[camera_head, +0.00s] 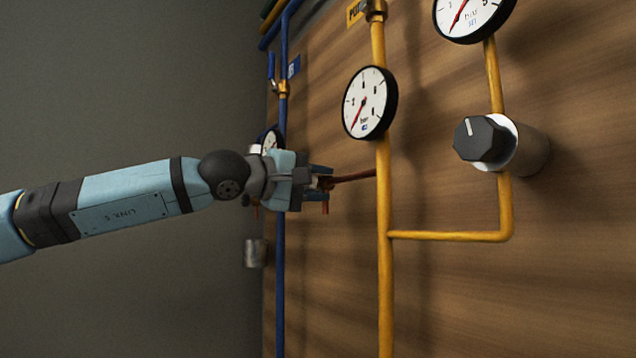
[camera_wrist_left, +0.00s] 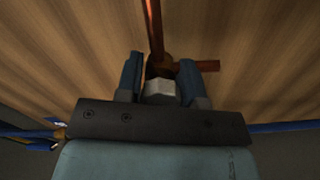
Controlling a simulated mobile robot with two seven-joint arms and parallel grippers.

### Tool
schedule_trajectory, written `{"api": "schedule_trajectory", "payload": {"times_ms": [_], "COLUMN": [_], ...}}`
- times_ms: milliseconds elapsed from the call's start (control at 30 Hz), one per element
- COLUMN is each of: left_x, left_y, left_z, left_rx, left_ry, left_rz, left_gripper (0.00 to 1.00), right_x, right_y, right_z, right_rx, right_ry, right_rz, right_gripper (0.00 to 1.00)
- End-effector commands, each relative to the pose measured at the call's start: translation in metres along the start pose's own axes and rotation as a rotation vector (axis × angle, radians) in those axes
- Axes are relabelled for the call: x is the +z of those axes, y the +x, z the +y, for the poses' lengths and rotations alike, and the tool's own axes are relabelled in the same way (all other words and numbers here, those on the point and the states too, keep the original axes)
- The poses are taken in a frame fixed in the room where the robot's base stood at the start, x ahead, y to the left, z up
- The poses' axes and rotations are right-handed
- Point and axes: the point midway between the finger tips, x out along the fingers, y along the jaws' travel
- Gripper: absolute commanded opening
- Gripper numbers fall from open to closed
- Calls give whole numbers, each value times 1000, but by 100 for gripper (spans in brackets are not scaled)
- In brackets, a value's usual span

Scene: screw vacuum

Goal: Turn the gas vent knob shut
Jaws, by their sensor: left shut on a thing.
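A copper-coloured pipe (camera_head: 350,177) runs left from the yellow pipe to a small fitting with a short downward outlet (camera_head: 325,208). My left gripper (camera_head: 321,182) is at this fitting, in front of the blue pipe as seen from the head. In the left wrist view, a pale grey faceted knob (camera_wrist_left: 160,91) sits on the fitting between the two blue fingers. My left gripper (camera_wrist_left: 174,68) is shut on it. The copper pipe (camera_wrist_left: 154,25) and the side outlet (camera_wrist_left: 208,66) show beyond the knob. My right gripper is in neither view.
The yellow pipe (camera_head: 384,270) carries a round gauge (camera_head: 369,102) and branches toward a black regulator knob (camera_head: 482,139) at the right. Another gauge (camera_head: 473,14) is above. A blue pipe (camera_head: 280,300) runs behind my left wrist. The lower wooden panel (camera_head: 480,300) is clear.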

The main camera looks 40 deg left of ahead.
Motion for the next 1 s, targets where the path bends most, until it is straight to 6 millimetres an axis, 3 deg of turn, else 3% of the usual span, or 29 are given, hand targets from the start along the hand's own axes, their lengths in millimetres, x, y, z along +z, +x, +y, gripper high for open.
{"api": "schedule_trajectory", "payload": {"times_ms": [167, 200, 300, 667, 1000], "left_x": [0, 0, 0, 0, 0], "left_y": [0, 0, 0, -3, -46], "left_z": [1, 1, 1, 0, 1], "left_rx": [2, 2, 1, 1, 7], "left_ry": [2, 2, 1, -1, -4], "left_rz": [1, 1, 1, 1, 2], "left_gripper": [11, 37, 60, 60, 60], "right_x": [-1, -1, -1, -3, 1], "right_y": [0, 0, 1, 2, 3], "right_z": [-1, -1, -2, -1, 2], "right_rx": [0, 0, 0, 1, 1], "right_ry": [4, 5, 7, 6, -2], "right_rz": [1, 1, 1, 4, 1], "right_gripper": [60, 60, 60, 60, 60]}}
